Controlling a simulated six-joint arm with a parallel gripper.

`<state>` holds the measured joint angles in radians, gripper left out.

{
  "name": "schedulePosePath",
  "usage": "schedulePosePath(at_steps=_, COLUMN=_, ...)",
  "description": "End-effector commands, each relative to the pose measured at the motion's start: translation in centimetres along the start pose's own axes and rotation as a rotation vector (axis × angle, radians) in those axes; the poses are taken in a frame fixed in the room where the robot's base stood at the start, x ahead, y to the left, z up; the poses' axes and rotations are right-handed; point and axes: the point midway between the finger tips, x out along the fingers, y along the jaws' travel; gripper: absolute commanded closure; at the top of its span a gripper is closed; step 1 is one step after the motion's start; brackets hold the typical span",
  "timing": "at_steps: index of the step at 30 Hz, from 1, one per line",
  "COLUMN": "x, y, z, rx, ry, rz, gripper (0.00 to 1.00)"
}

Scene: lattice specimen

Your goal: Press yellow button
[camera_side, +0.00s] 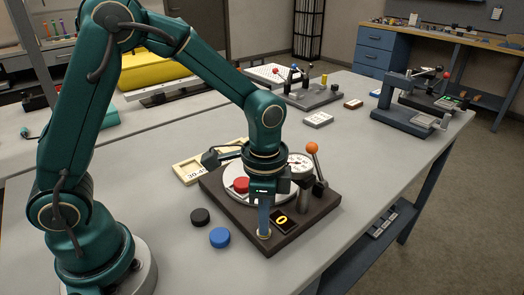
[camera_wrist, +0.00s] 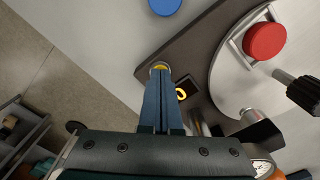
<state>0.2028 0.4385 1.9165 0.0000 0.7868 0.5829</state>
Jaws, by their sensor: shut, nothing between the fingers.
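The yellow button (camera_side: 264,235) sits in a ring near the front corner of a dark base (camera_side: 310,225), beside a small black display (camera_side: 284,220) with a yellow 0. My gripper (camera_side: 264,226) is shut and empty, pointing straight down with its blue fingertips right over the button. In the wrist view the fingertips (camera_wrist: 161,76) cover much of the yellow button (camera_wrist: 159,66), and only its far edge shows. I cannot tell whether the fingertips touch it or whether it is pushed down. The same display shows in the wrist view (camera_wrist: 181,93).
On the base are a white round plate (camera_wrist: 222,80) with a red disc (camera_wrist: 265,40), a dial gauge (camera_side: 299,165) and a lever with an orange knob (camera_side: 312,147). A blue disc (camera_side: 220,237) and a black disc (camera_side: 200,217) lie left of it. The table's right front is clear.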

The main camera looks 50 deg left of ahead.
Motion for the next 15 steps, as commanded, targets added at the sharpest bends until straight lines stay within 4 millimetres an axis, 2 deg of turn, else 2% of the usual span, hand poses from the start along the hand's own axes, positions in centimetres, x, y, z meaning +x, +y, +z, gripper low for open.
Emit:
schedulePosePath(at_steps=5, x=-0.2, y=0.0, z=0.0, rx=0.000, ry=0.001, rz=-0.001, gripper=1.00)
schedulePosePath(at_steps=15, x=-3.3, y=-0.1, z=-0.1, rx=0.000, ry=0.004, rz=-0.002, gripper=1.00)
